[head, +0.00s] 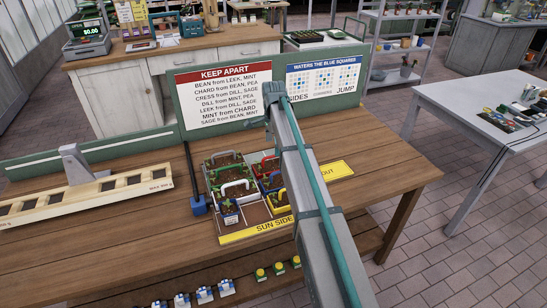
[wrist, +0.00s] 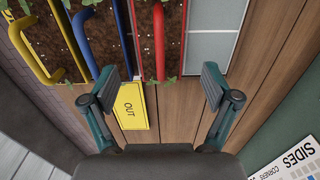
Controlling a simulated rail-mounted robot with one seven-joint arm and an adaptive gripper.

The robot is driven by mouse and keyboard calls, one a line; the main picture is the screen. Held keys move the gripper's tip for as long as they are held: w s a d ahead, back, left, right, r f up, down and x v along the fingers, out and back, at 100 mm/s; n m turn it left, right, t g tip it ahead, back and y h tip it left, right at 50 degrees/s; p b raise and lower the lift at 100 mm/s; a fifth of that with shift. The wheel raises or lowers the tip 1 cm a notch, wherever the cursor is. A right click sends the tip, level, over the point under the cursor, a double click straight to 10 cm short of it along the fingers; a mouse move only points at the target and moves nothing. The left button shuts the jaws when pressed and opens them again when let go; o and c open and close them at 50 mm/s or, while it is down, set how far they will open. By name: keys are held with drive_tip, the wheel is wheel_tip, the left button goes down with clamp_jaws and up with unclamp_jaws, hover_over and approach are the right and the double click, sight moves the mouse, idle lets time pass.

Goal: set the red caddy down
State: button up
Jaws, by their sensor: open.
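The red caddy (wrist: 172,68) holds dark soil with small green plants and has an upright red handle (wrist: 159,40). In the head view, the red caddy (head: 262,160) shows at the far right of the planter tray (head: 254,214), partly behind my arm. In the wrist view it stands between the blue caddy (wrist: 112,38) and a bare pale grey cell (wrist: 212,45). My gripper (wrist: 162,82) is open, with nothing between its fingers. The handle lies beyond the fingertips, apart from them. My arm hides the gripper in the head view.
A yellow caddy (wrist: 37,50) stands left of the blue one. A yellow OUT sign (wrist: 131,105) lies on the wooden bench beside the tray. A green board with a KEEP APART sign (head: 223,95) stands behind. A long wooden rack (head: 90,198) lies left.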

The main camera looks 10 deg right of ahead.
drive_tip(key=shift+r, duration=1.05)
